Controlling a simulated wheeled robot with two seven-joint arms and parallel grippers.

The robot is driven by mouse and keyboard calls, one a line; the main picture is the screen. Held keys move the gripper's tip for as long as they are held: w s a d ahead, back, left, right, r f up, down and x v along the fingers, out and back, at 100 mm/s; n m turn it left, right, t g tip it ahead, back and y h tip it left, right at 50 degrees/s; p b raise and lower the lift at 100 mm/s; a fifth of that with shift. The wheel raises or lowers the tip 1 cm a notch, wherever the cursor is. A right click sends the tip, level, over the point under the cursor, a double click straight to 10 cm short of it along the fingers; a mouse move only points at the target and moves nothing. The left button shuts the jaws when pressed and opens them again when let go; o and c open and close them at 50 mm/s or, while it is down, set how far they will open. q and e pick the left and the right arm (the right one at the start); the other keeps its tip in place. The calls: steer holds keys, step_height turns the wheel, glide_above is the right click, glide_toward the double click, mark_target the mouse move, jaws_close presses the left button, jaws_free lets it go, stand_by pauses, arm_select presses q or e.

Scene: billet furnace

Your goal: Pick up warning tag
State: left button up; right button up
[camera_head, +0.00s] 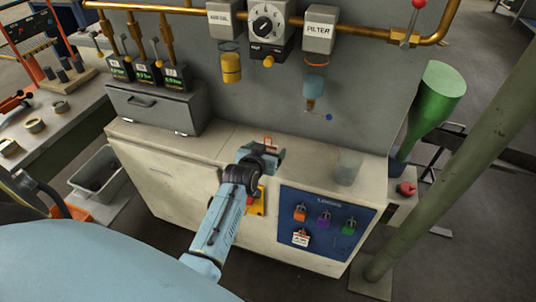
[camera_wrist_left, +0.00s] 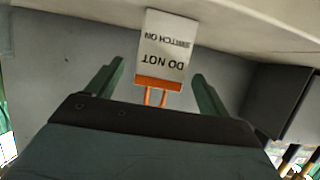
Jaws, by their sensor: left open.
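The warning tag (camera_wrist_left: 165,45) is a white card with an orange loop (camera_wrist_left: 158,84); it reads "DO NOT SWITCH ON" upside down in the left wrist view. My left gripper (camera_wrist_left: 157,72) is open, with one finger on each side of the tag's lower part and loop, and gaps on both sides. In the head view the left gripper (camera_head: 262,156) is over the top of the pale cabinet, and an orange loop (camera_head: 269,141) shows just beyond it. The card is mostly hidden there by the gripper. My right gripper is not in view.
A blue lockout board (camera_head: 335,250) on the cabinet front holds orange, purple and green padlocks and another small white tag (camera_head: 300,238). A grey box (camera_head: 150,108) stands left. Brass pipes and a filter (camera_head: 319,32) are above.

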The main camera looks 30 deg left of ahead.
mark_target(270, 145)
arm_select(q)
steer(key=b+x, duration=0.1)
steer(key=x, duration=0.2)
steer(key=shift+w, duration=0.25)
steer(key=shift+a, duration=0.1)
steer(key=c, duration=1.1)
steer(key=shift+r, duration=0.15)
steer(key=shift+r+p, duration=1.45)
steer(key=shift+r, duration=3.35)
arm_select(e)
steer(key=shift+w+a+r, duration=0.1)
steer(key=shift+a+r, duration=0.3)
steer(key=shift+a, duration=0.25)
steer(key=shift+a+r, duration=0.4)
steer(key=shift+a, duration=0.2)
